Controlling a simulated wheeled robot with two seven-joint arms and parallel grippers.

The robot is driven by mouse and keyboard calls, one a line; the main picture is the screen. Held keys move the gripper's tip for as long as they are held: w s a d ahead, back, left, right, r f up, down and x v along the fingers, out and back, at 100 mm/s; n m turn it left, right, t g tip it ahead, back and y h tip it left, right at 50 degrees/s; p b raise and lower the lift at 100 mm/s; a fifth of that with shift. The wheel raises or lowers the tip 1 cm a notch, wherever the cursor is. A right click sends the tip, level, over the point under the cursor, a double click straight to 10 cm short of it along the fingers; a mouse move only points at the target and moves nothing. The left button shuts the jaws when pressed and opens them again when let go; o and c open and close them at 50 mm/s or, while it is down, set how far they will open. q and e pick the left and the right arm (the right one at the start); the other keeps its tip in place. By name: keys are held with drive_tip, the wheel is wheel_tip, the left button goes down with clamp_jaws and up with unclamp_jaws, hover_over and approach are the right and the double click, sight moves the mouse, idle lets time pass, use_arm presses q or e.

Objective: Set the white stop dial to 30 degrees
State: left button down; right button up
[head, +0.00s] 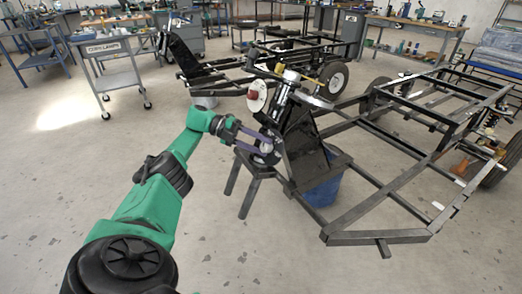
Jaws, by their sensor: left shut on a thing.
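My left arm, green and black, reaches in from the lower left. Its gripper (264,145) is shut on a small part at a dark round piece (267,157) on the lower front of the black frame stand; the part itself is mostly hidden by the fingers. A white disc (257,95) with a dark red middle, which looks like the stop dial, sits above the gripper and apart from it, beside a silver cylinder (289,82). Any degree marks are too small to read. My right gripper is not in view.
A black tubular vehicle frame (372,205) spreads to the right, with a blue bucket (322,190) under its near end. A second frame with a wheel (333,78) stands behind. A grey cart (108,73) stands at the back left. The floor at the front is clear.

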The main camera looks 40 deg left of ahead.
use_arm(q)
drive_tip(key=shift+f+n, duration=0.15)
drive_tip(key=shift+n, duration=0.35)
drive_tip(key=shift+n+t+h, duration=0.5)
drive_tip(key=shift+n+t, duration=0.1)
drive_tip(key=shift+t, duration=0.1)
drive_tip(key=shift+s+n+t+p, duration=0.1)
drive_tip(key=shift+n+t+p, duration=0.25)
drive_tip(key=shift+n+t, duration=0.4)
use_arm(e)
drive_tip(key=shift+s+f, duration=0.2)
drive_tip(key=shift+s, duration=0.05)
use_arm(q)
drive_tip(key=shift+n+h, duration=0.25)
drive_tip(key=shift+h, duration=0.05)
drive_tip(key=shift+f, duration=0.1)
drive_tip(key=shift+c, duration=2.2)
unclamp_jaws()
